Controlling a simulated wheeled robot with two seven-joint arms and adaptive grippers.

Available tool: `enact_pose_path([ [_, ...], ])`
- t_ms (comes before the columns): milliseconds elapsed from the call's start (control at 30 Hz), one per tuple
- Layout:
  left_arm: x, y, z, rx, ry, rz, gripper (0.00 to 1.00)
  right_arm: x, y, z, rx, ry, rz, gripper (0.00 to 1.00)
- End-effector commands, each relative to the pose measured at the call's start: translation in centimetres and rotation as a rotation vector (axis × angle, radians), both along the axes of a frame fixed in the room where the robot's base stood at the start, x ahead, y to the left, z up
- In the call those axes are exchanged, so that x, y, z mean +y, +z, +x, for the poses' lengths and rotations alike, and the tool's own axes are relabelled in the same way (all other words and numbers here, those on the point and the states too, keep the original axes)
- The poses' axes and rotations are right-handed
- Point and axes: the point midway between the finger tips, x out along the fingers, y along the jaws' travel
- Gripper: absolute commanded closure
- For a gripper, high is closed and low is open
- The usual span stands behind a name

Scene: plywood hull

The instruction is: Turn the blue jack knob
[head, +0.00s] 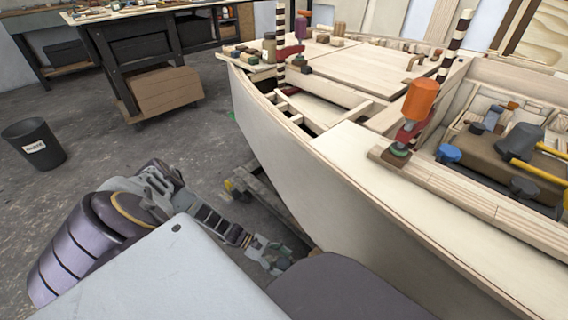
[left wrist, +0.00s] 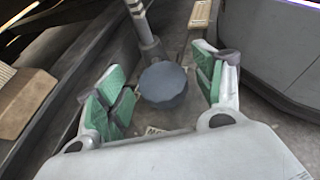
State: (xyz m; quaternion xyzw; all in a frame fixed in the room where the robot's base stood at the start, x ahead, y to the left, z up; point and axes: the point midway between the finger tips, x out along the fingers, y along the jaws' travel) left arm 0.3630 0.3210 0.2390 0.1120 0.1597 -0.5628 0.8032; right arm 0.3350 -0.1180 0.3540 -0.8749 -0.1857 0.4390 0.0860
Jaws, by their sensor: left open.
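The jack knob (left wrist: 163,85) is a round, dull blue-grey knob at the end of a metal post in the left wrist view. My left gripper (left wrist: 160,82) is open, with green finger pads on either side of the knob. Gaps show between the pads and the knob, so it is not gripped. In the head view my left gripper (head: 272,256) is low beside the hull's lower edge, and I cannot make out the knob there. My right gripper is not in view.
The plywood hull (head: 290,165) stands to the right, close to my left arm. A timber support (head: 262,195) lies low beside it. An orange-handled clamp (head: 420,100) and a blue knob-like piece (head: 447,153) are on top. A black bin (head: 35,145) stands on open floor.

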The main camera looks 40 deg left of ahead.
Motion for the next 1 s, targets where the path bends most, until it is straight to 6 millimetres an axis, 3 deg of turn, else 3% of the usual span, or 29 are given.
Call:
enact_pose_path([
  [600,7.4,3.3,-2.6,-0.001,0.001,0.001,0.32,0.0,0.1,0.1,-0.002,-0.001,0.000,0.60],
  [1000,9.0,4.0,-3.2,0.000,0.000,-0.001,0.32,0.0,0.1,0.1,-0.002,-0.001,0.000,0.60],
])
